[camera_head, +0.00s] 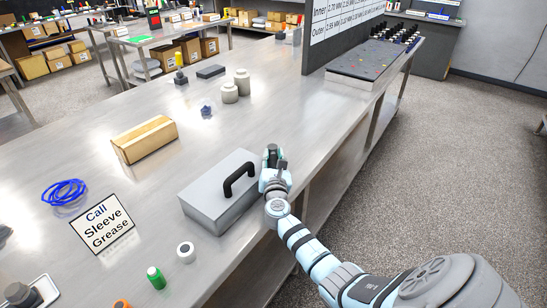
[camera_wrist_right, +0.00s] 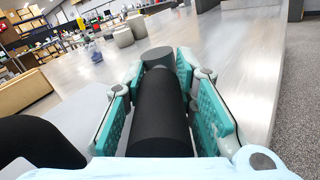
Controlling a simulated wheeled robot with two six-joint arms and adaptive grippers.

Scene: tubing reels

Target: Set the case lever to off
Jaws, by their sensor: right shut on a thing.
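The grey case (camera_head: 217,193) lies on the metal table, with a black arched handle (camera_head: 240,177) on its top. My right gripper (camera_head: 272,163) is at the case's right end, beside the handle. In the right wrist view, the teal finger pads of my right gripper (camera_wrist_right: 160,85) are shut on a thick black bar with a grey end, which appears to be the case lever (camera_wrist_right: 160,118). The handle shows at the left edge there (camera_wrist_right: 40,142). In the head view my gripper mostly hides the lever, so its setting cannot be told. My left gripper is not in view.
A cardboard box (camera_head: 144,139), blue tubing coil (camera_head: 63,192) and a sign (camera_head: 102,224) lie left of the case. A white roll (camera_head: 186,252) and green bottle (camera_head: 156,277) stand in front. Grey jars (camera_head: 236,89) stand farther back. The table's right edge is close to my right arm.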

